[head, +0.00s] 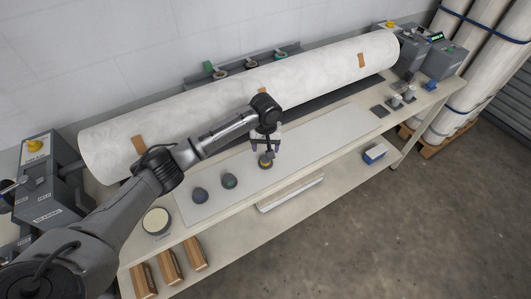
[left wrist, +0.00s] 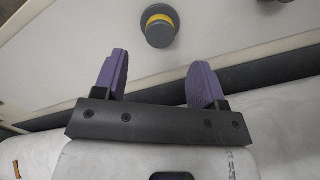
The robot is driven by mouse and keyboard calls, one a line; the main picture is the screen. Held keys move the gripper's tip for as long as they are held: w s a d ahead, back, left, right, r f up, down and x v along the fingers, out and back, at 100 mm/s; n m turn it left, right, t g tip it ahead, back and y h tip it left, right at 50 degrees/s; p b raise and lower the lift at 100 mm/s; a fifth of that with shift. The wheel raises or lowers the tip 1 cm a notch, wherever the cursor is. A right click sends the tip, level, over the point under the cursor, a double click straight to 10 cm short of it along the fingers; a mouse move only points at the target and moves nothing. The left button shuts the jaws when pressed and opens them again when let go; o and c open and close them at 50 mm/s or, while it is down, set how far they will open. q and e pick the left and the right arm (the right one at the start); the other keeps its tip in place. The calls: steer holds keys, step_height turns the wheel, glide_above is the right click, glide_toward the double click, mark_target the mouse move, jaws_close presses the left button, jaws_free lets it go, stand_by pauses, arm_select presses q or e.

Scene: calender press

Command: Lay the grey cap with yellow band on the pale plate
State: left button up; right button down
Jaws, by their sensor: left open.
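The grey cap with yellow band (head: 266,162) sits on the long pale board (head: 325,135) on the bench. In the left wrist view the cap (left wrist: 159,27) shows beyond the fingertips, between their lines and touching neither. My left gripper (head: 265,149) is open and empty just above the cap; its purple fingers also show in the left wrist view (left wrist: 158,68). A round pale plate (head: 156,221) with a dark rim lies at the bench's near left, with nothing on it. My right gripper is not in view.
Two other dark caps, one bluish (head: 200,195) and one greenish (head: 229,181), stand between the banded cap and the round plate. A large white roll (head: 330,68) runs behind the board. Small grey parts (head: 396,101) stand at the right. The board's middle right is clear.

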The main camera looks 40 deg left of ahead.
mark_target(266, 159)
arm_select(q)
steer(key=shift+r, duration=2.35)
steer(key=s+d+f+m, duration=0.1)
steer(key=s+d+f, duration=0.1)
steer(key=f, duration=0.1)
steer(key=s+d+f+m, duration=0.1)
steer(key=s+d+f, duration=0.1)
steer(key=d+f, duration=0.1)
steer(key=s+d+f+m, duration=0.2)
steer(key=d+f, duration=0.1)
steer(key=shift+s+d, duration=0.2)
steer(key=shift+s, duration=0.05)
steer(key=s+d+f+m+t+h, duration=0.1)
steer(key=s+d+f+m, duration=0.15)
steer(key=s, duration=0.25)
steer(key=s+d+f+m+t, duration=0.1)
steer(key=s+d+f, duration=0.2)
steer(key=s+d, duration=0.15)
steer(key=s+r+m+t, duration=0.1)
steer(key=s+r+m, duration=0.1)
steer(key=s, duration=1.8)
steer(key=shift+s+a+t+y, duration=0.3)
steer(key=shift+s+a+y, duration=0.1)
steer(key=shift+a, duration=0.05)
